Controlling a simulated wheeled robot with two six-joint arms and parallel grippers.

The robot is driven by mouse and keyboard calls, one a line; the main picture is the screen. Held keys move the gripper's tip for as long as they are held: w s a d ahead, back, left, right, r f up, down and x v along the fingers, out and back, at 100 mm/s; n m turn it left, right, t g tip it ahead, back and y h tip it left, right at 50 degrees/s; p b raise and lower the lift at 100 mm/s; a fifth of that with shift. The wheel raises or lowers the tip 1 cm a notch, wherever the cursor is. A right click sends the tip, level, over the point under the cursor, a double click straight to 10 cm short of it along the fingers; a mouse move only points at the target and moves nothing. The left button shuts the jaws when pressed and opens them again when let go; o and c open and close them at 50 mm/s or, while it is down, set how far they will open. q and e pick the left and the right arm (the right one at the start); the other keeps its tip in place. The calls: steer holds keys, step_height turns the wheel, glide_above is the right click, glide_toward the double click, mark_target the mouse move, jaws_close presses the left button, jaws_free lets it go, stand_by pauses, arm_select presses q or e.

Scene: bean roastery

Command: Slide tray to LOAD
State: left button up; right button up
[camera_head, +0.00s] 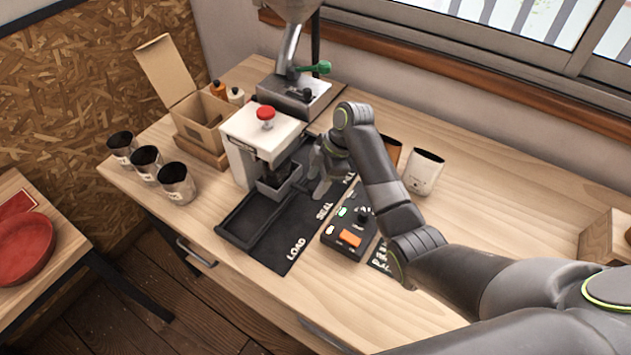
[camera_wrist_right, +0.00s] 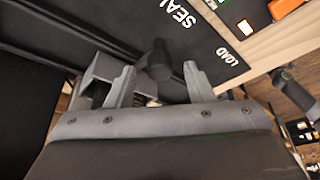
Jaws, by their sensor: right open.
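The small dark tray (camera_head: 278,184) sits on the black slide track (camera_head: 245,228), under the white sealing press (camera_head: 262,140), nearer the SEAL marking than the LOAD marking (camera_head: 296,249). My right gripper (camera_head: 322,184) is open just right of the tray, low over the black board. In the right wrist view, its two fingers (camera_wrist_right: 160,84) stand apart with a dark round-ended knob (camera_wrist_right: 158,58) showing between them. I cannot tell whether they touch it. A grey boxy part shows behind the left finger. My left gripper is not in view.
A control box (camera_head: 349,234) with an orange button stands right of the board. Dark cups (camera_head: 177,183) stand at the left, beside an open cardboard box (camera_head: 203,120). A white pouch (camera_head: 423,171) stands behind my right arm. The track's LOAD end is clear.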

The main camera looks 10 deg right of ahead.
steer(key=shift+a+f, duration=0.2)
steer(key=shift+f, duration=0.4)
jaws_close()
